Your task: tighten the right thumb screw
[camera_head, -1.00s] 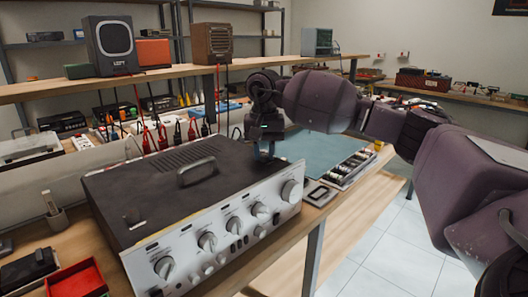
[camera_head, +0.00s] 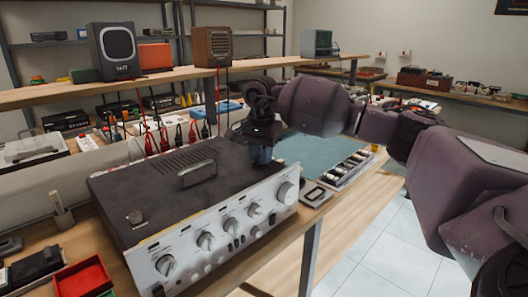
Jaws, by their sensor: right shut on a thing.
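A hi-fi amplifier (camera_head: 165,195) with a black top and silver front stands on the wooden bench. My right gripper (camera_head: 262,157) points down at the right side of the amplifier's top. It is shut at the place of the right thumb screw, which is hidden by the fingers. My left gripper is not in view.
A red tray (camera_head: 82,279) lies at front left. A blue-green mat (camera_head: 312,155) lies to the right. A shelf with speakers runs behind.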

